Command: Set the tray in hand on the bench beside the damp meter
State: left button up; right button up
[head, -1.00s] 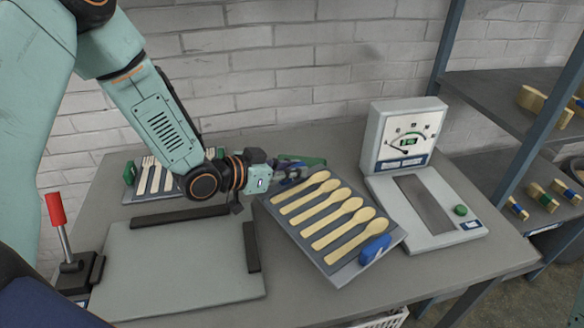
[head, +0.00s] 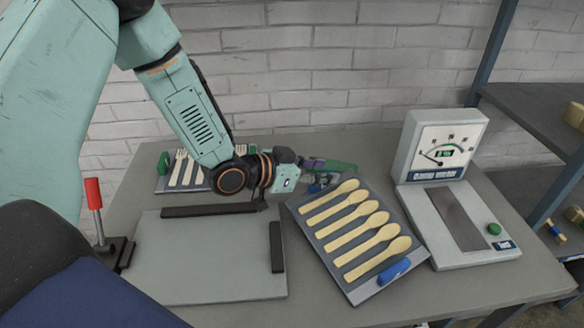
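The grey tray (head: 322,242) carries a row of several pale wooden spoons (head: 357,228). The white damp meter (head: 410,172), with a dial and a green button, stands close to the right of the tray. My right gripper is not in view.
A flat plate (head: 205,262) with dark edge bars lies left of the tray. Another tray with wooden forks (head: 186,170) lies behind it. A red-handled lever (head: 94,195) stands at the left. Shelves (head: 545,112) rise at the right, and a brick wall is behind.

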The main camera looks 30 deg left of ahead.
pick_arm(q)
jog(key=p+v, duration=0.1)
jog(key=v, duration=0.2)
jog(key=shift+s+a+r, duration=0.1)
jog(key=shift+s+r, duration=0.1)
jog(key=shift+s, duration=0.05)
jog(key=shift+p+v, duration=0.6)
jog(key=shift+v, duration=0.45)
jog(key=shift+p+v, duration=0.45)
jog(key=shift+v, duration=0.35)
jog(key=shift+p+v, duration=1.6)
jog(key=shift+v, duration=0.35)
jog(key=shift+f, duration=0.15)
jog(key=shift+s, duration=0.1)
